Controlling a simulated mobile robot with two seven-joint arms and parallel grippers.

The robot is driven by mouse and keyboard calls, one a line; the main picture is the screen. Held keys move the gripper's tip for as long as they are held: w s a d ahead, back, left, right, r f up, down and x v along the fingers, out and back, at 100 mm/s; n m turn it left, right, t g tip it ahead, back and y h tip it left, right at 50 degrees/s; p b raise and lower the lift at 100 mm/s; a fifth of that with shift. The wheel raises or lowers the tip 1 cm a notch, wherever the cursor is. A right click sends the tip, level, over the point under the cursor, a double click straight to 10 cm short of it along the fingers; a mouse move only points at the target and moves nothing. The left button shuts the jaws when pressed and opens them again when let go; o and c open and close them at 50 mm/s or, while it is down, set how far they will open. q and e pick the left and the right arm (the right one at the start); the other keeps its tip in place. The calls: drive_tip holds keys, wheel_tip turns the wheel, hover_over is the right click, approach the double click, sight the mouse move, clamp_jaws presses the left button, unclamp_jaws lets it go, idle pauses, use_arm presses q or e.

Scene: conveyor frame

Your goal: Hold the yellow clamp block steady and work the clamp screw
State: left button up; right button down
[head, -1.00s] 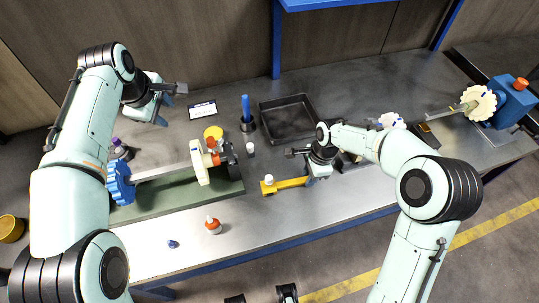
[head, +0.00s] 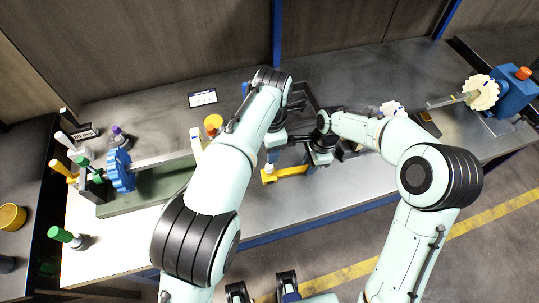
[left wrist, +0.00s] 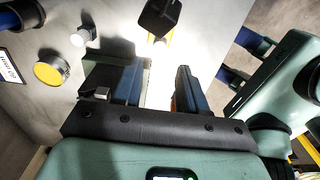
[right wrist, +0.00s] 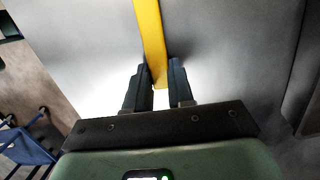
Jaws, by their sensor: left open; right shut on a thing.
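The yellow clamp block (head: 287,174) is a long yellow bar near the front of the metal bench. My right gripper (head: 318,158) is shut on its right end. The right wrist view shows the yellow bar (right wrist: 150,40) reaching between the closed fingers (right wrist: 162,82). My left gripper (head: 274,152) is above the left end of the block, close to the right gripper. In the left wrist view its fingers (left wrist: 158,85) are apart with nothing between them. A pale knob (left wrist: 160,44) by a yellow edge shows past its fingertips; I cannot tell if this is the clamp screw.
A black tray (head: 308,100) lies behind the grippers, partly covered by my left arm. A blue wheel (head: 121,170) stands on a green base at left. A blue machine (head: 512,98) stands at far right. Bare bench shows in front of the block.

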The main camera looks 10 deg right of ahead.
sight(269, 166)
use_arm(q)
wheel_tip(269, 166, down, 8)
drive_tip(key=shift+a+r, duration=0.1)
drive_tip(key=shift+r, duration=0.15)
clamp_jaws()
unclamp_jaws()
drive_tip(key=shift+m, duration=0.9)
drive_tip(key=m, duration=0.3)
clamp_jaws()
drive_tip(key=n, duration=1.2)
drive_tip(key=shift+n, duration=0.4)
drive_tip(key=n, duration=0.3)
unclamp_jaws()
